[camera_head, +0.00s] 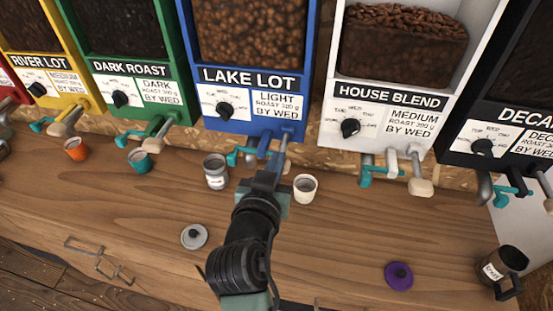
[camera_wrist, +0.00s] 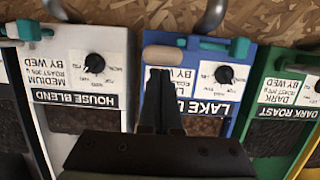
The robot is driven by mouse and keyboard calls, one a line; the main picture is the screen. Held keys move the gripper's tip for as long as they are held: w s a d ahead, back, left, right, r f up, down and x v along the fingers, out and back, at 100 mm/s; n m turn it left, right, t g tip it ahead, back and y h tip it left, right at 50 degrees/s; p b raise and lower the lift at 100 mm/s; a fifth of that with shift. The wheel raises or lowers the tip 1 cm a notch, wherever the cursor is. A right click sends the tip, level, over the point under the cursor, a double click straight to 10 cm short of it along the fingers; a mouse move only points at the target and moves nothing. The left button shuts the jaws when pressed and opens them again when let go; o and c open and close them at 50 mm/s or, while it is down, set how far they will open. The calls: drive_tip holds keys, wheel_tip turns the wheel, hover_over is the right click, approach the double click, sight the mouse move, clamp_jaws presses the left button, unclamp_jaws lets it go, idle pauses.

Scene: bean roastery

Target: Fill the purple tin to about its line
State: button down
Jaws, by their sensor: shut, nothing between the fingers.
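A teal lever (camera_wrist: 215,45) is beside the handle.
A silver tin (camera_head: 215,172) and a cream cup (camera_head: 305,188) stand on either side of my gripper. A grey lid (camera_head: 194,236) lies nearer. Orange (camera_head: 76,149) and teal (camera_head: 139,161) cups stand left, a dark mug (camera_head: 503,270) far right. The front-middle counter is mostly clear.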

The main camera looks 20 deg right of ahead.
drive_tip(key=shift+f+b, duration=0.1)
drive_tip(key=shift+b, duration=0.2)
drive_tip(key=shift+f+b, duration=0.25)
drive_tip(key=shift+b, duration=0.8)
drive_tip(key=shift+s+a+f+t+h+b, duration=0.1)
drive_tip(key=shift+f+t+h+b, duration=0.25)
drive_tip(key=shift+b, duration=1)
wheel_tip(320, 180, down, 5)
drive_tip(key=t+h+b, duration=0.2)
drive_tip(key=t+b, duration=0.2)
drive_tip(key=b, duration=1.7)
drive_tip(key=shift+h+b, duration=0.3)
drive_tip(key=shift+h, duration=0.05)
drive_tip(key=shift+t+b, duration=0.35)
drive_tip(key=shift+b, duration=0.45)
idle(1.8)
